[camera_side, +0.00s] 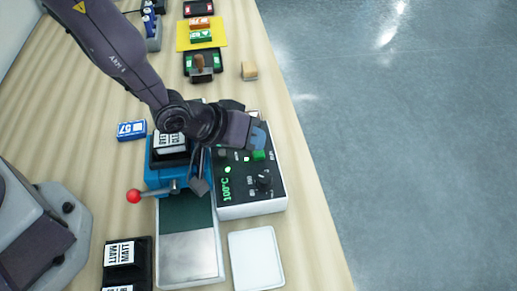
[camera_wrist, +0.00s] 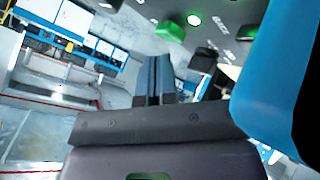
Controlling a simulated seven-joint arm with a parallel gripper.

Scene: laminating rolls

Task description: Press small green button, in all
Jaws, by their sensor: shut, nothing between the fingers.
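The control box (camera_side: 275,192) has a black top panel with a green "100°C" readout (camera_side: 227,190), a black knob (camera_side: 264,181) and a square green button (camera_side: 258,155). In the wrist view, the square green button (camera_wrist: 170,30) and the bright round one (camera_wrist: 194,20) lie beyond my fingertips. My gripper (camera_side: 264,137) is shut and empty, with bluish fingers, over the box's far end near the green button. Its shut fingers show in the wrist view (camera_wrist: 153,60); contact with a button cannot be told.
A blue press (camera_side: 158,176) with a red-knobbed lever (camera_side: 134,196) stands left of the box. A white tray (camera_side: 256,259) and a metal plate (camera_side: 188,258) lie in front.

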